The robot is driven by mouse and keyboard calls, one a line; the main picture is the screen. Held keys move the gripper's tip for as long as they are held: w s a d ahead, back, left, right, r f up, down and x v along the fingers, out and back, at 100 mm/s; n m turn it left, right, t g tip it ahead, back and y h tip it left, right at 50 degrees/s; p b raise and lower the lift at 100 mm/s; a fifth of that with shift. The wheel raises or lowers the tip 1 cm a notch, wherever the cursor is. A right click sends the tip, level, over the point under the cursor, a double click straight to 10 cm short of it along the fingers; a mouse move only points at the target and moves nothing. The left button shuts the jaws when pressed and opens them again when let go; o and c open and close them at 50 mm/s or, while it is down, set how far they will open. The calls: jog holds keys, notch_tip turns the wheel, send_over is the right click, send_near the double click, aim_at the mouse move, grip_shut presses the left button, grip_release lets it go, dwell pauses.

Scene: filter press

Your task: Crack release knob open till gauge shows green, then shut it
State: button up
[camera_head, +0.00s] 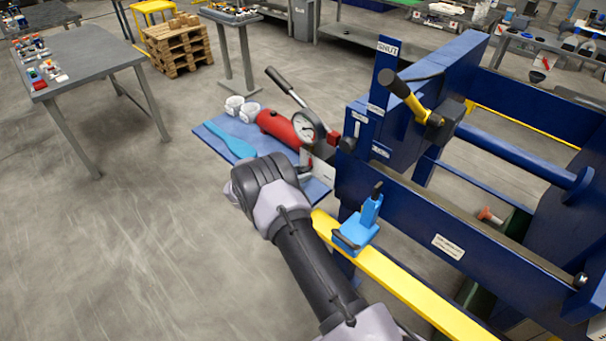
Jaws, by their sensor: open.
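A red hand pump (278,127) lies on a blue shelf (213,139) at the left end of the blue press. Its black-gripped lever (284,84) slants up to the left. A round white-faced gauge (304,129) stands at the pump's right end; its needle reading and any green zone are too small to tell. A small red part (333,137) shows right of the gauge; I cannot tell whether it is the release knob. My arm reaches up from the bottom, and its dark joint overlaps the shelf's front. My gripper's jaws cannot be made out.
A blue clamp-like tool (358,226) sits on the yellow rail (400,283). A yellow-and-black handle (402,96) juts from the press frame (432,213). White cups (241,108) and a light-blue scoop (232,142) lie on the shelf. Floor at left is clear up to a grey table (92,58).

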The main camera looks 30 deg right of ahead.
jog(key=shift+x, duration=1.15)
grip_shut()
jog(key=shift+m+t+b, duration=0.5)
jog(key=shift+m+b, duration=0.2)
jog(key=shift+b, duration=0.3)
grip_release()
